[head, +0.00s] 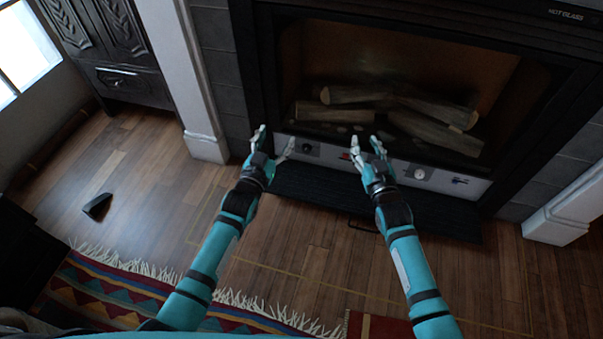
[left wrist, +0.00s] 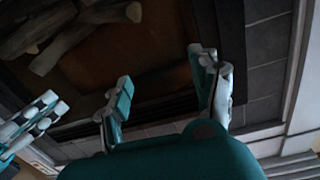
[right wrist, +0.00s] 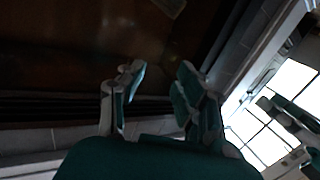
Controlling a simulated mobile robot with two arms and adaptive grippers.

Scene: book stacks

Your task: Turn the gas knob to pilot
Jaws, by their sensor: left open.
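A pale control panel (head: 329,155) runs along the bottom of the fireplace in the head view. It carries a dark round knob (head: 307,147), a small red part (head: 346,156), a white dial (head: 419,173) and a small dark part (head: 459,181). I cannot read any markings, so I cannot tell which is the gas knob. My left gripper (head: 274,140) is open and empty, just left of the dark knob. My right gripper (head: 365,148) has its fingers apart and empty, beside the red part. The wrist views show both finger pairs spread, with no knob between them.
The fireplace opening above holds several logs (head: 435,128). A dark hearth slab (head: 320,190) lies below the panel. White pillars (head: 205,140) flank the fireplace. A small dark object (head: 97,206) lies on the wooden floor at left. A fringed striped rug (head: 110,295) is in front.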

